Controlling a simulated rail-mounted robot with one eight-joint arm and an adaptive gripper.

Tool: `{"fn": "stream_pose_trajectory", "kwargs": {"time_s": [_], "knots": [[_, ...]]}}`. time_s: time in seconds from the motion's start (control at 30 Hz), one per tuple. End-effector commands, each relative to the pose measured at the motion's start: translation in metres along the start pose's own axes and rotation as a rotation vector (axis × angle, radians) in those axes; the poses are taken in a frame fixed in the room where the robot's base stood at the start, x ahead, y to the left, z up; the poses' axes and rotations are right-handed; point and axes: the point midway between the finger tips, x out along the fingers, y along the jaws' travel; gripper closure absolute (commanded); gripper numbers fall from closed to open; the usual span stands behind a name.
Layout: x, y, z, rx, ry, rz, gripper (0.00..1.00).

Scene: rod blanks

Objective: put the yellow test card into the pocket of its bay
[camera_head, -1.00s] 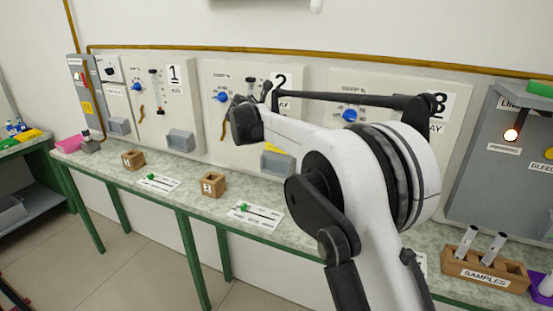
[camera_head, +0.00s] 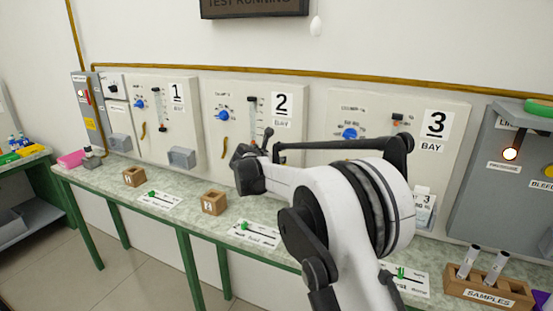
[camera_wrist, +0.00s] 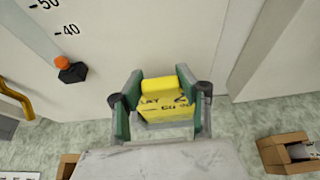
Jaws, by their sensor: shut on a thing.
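The yellow test card (camera_wrist: 165,104) shows in the wrist view, with black print on it and part of a 2. My gripper (camera_wrist: 158,108) is shut on it, with a green pad at each side. The card is in front of a pale panel, above the worktop. The bay 2 panel (camera_head: 235,120) is in the middle of the head view, its lower part behind my arm. The bay 2 pocket is hidden there, and I cannot tell it apart in the wrist view.
Bay 1 has a grey pocket (camera_head: 182,157). Wooden blocks (camera_head: 214,202) and printed cards with green markers (camera_head: 254,235) lie on the worktop. A samples rack (camera_head: 490,288) with white tubes stands at the right. A wooden block (camera_wrist: 290,152) is at the wrist view's lower right.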

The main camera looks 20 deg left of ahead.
Motion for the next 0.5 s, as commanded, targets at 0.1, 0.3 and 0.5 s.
{"fn": "stream_pose_trajectory", "kwargs": {"time_s": [0.1,0.3,0.5], "knots": [[0.0012,0.0000,-0.0028,0.000,0.000,0.000,0.65],[0.0008,0.0000,-0.0020,0.000,0.000,0.000,0.48],[0.0004,0.0000,-0.0010,0.000,0.000,0.000,0.48]]}}
